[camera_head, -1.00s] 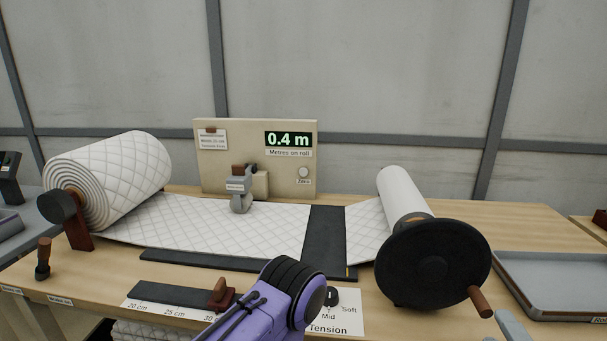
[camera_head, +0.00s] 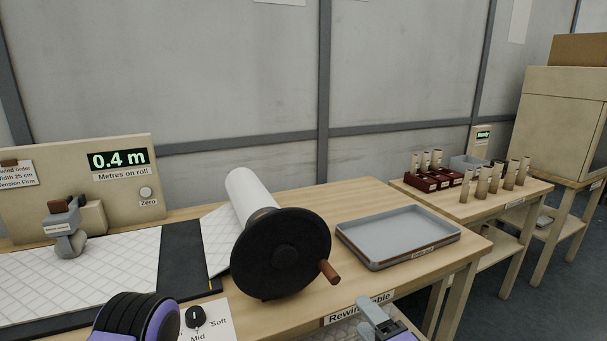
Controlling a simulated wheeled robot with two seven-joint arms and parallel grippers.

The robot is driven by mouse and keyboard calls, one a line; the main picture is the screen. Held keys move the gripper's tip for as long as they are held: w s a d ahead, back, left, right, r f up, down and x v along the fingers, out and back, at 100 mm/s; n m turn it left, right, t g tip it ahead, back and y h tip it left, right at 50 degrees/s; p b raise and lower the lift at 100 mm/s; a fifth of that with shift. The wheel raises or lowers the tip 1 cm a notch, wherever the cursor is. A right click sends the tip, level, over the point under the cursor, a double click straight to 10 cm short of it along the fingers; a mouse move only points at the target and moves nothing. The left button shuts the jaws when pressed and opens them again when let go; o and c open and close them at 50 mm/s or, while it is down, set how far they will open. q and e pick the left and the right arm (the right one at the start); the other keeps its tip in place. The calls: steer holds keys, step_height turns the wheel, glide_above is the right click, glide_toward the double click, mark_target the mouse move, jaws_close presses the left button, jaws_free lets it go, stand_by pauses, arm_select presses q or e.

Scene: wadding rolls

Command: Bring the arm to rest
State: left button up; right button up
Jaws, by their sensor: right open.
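My right gripper (camera_head: 378,318) shows at the bottom edge, with grey fingers on a purple body. It is open, with nothing seen between its fingers, in front of the bench's front edge. A purple and black link of my arm shows at the lower left. My left gripper is not in view. The white roll (camera_head: 247,192) sits behind a black disc (camera_head: 280,252) with a brown crank handle (camera_head: 328,272). White quilted wadding (camera_head: 85,268) lies flat on the bench to the left.
A panel reading 0.4 m (camera_head: 118,160) stands at the left. An empty grey tray (camera_head: 398,236) lies right of the disc. A second table (camera_head: 480,208) holds dark red blocks and several upright tubes. Bare bench top lies between disc and tray.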

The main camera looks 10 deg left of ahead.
steer(key=s+d+f+n+g+h, duration=0.1)
steer(key=s+d+f+g+h, duration=0.25)
steer(key=f, duration=0.65)
steer(key=s+d+f+g+h, duration=0.2)
steer(key=s+d+f, duration=0.2)
steer(key=f, duration=0.7)
steer(key=s+d+f+n+g+h, duration=0.2)
steer(key=s+d+f+g, duration=0.1)
steer(key=s+d+f, duration=0.3)
steer(key=s+d+f+n+g+h+p, duration=0.1)
steer(key=s+d+f, duration=0.6)
steer(key=s, duration=0.7)
steer(key=d+n+g+h, duration=0.1)
steer(key=d+g+h, duration=0.1)
steer(key=shift+d, duration=0.35)
